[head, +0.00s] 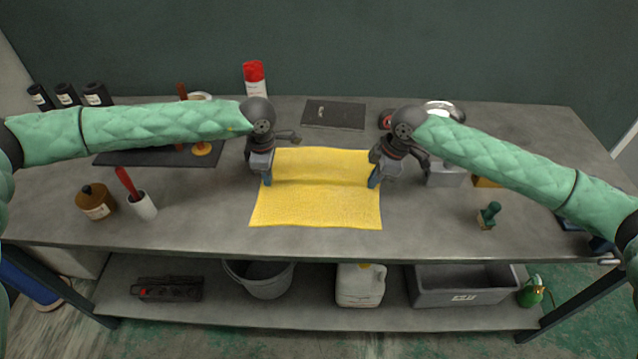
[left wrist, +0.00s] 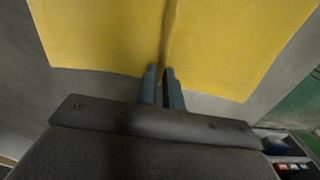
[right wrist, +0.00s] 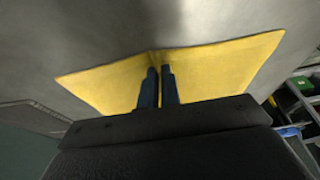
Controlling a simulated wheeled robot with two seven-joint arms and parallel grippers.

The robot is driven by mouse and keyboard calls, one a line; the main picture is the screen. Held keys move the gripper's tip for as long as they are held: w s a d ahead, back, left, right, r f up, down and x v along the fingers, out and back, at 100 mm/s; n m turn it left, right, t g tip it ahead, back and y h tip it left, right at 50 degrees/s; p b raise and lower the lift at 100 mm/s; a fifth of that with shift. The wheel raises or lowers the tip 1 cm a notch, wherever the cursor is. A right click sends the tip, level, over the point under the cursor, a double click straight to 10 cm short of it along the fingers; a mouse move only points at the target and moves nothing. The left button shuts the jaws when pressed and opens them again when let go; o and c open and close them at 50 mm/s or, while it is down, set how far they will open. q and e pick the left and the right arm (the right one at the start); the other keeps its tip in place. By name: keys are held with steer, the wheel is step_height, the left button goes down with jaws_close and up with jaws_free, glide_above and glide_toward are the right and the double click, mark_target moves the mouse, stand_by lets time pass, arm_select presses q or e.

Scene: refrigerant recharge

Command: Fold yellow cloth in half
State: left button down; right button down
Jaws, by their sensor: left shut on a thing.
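The yellow cloth (head: 316,205) lies spread on the grey table, with a faint raised crease running across it between my grippers. My left gripper (head: 267,181) is at the cloth's left edge, about midway along it. In the left wrist view, its fingers (left wrist: 161,72) are shut on the cloth (left wrist: 215,40), and a ridge runs away from the fingertips. My right gripper (head: 374,182) is at the right edge, level with the left. In the right wrist view, its fingers (right wrist: 159,72) close on a pinched ridge of the cloth (right wrist: 215,65). The fingers hide the gripped spots.
A brown bottle (head: 95,203) and a white cup (head: 144,206) stand at left. A green-handled stamp (head: 488,216) and a grey box (head: 446,176) are at right. A red-capped can (head: 255,78) and dark plate (head: 334,114) are behind. The table in front of the cloth is clear.

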stand_by(0.4)
